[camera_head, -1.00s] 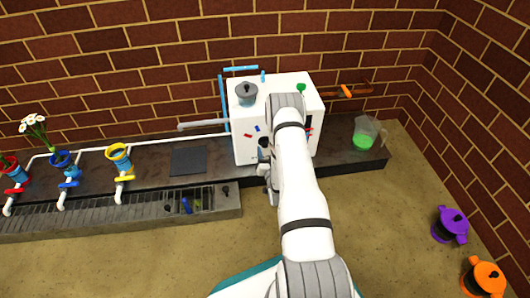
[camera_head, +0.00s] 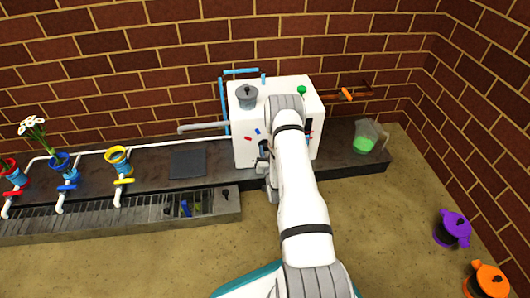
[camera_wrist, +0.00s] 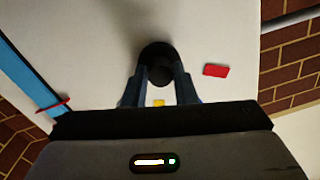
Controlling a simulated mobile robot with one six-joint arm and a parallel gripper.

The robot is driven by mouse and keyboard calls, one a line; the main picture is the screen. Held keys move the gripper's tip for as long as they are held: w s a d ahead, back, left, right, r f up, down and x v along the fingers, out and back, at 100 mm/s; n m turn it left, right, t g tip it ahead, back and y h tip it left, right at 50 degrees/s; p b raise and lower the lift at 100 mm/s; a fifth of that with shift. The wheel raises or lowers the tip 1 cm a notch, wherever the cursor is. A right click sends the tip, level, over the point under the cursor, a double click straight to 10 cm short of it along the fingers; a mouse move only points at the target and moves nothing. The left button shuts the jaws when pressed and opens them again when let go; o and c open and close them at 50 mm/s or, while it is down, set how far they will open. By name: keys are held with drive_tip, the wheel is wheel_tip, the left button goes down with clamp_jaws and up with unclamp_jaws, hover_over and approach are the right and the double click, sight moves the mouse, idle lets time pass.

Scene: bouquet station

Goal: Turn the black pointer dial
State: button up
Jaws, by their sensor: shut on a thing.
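The black dial (camera_wrist: 157,58) is on the front of the white box, dark and round in the wrist view. My gripper (camera_wrist: 159,76) is shut on it, one finger on each side. Which way its pointer faces cannot be made out. In the head view the white box (camera_head: 243,125) stands on the dark counter, and my arm covers much of its front. My gripper (camera_head: 265,165) is at the box's front face there, and the dial is mostly hidden.
A red mark (camera_wrist: 215,70) and a yellow mark (camera_wrist: 158,103) lie near the dial. A grey pot (camera_head: 246,98) sits on the box. A jug with green liquid (camera_head: 364,140) is to the right. Blue (camera_head: 61,162) and yellow (camera_head: 118,160) cups stand to the left.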

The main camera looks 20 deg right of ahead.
drive_tip(key=shift+a, duration=0.25)
drive_tip(key=shift+c, duration=0.5)
drive_tip(key=shift+d, duration=0.2)
drive_tip(key=shift+n, duration=0.3)
drive_tip(key=n, duration=0.3)
drive_tip(key=shift+n, duration=0.4)
drive_tip(key=n, duration=0.3)
drive_tip(key=shift+r+n+g, duration=0.1)
drive_tip(key=shift+n+g, duration=0.2)
drive_tip(key=n, duration=0.4)
drive_tip(key=shift+w+a, duration=0.1)
drive_tip(key=shift+a+n+h, duration=0.1)
drive_tip(key=shift+n+h, duration=0.2)
drive_tip(key=shift+n, duration=1.4)
